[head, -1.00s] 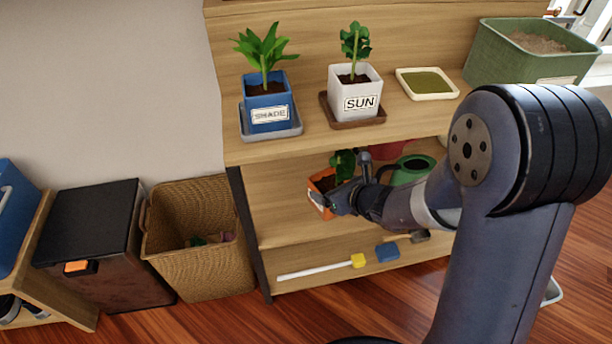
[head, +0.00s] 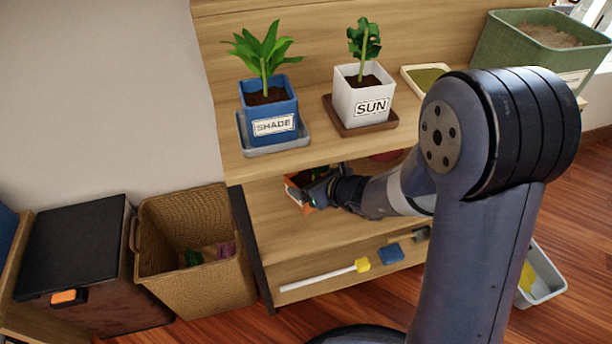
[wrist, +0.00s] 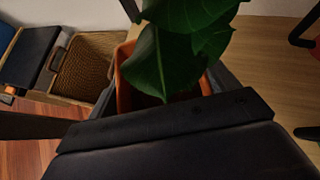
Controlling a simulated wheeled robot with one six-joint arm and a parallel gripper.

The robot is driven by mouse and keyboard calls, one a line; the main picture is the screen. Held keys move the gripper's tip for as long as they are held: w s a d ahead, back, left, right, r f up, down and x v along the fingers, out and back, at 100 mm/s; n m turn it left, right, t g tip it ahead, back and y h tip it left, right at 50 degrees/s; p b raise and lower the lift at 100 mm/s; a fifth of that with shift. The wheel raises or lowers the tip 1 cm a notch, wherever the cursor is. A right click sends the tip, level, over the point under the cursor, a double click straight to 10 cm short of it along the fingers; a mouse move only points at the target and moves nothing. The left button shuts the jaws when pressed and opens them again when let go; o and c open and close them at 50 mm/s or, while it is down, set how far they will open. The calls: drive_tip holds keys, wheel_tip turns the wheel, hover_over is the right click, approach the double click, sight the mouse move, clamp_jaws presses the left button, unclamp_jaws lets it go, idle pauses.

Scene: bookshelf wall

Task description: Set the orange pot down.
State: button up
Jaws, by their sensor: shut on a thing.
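The orange pot (head: 296,194) is at the left end of the middle shelf (head: 270,222), mostly hidden behind my gripper (head: 306,189). In the wrist view the orange pot (wrist: 124,90) holds soil and a plant with broad dark green leaves (wrist: 175,55). My gripper is shut on the pot, with a dark finger on each side of it in the wrist view. I cannot tell whether the pot's base touches the shelf board.
Above are a blue SHADE pot (head: 268,108) and a white SUN pot (head: 362,95), each on a tray. A wicker basket (head: 190,240) and a dark bin (head: 75,255) stand left of the shelf. The lower shelf holds a yellow-tipped tool (head: 325,274). Bare board shows in front of the pot.

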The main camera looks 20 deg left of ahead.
drive_tip(key=shift+f+b, duration=2.4)
drive_tip(key=shift+f, duration=0.9)
drive_tip(key=shift+f+b, duration=0.6)
drive_tip(key=shift+b, duration=0.1)
drive_tip(key=o, duration=1.4)
drive_tip(key=shift+p+v, duration=1.7)
drive_tip(key=shift+v, duration=3.75)
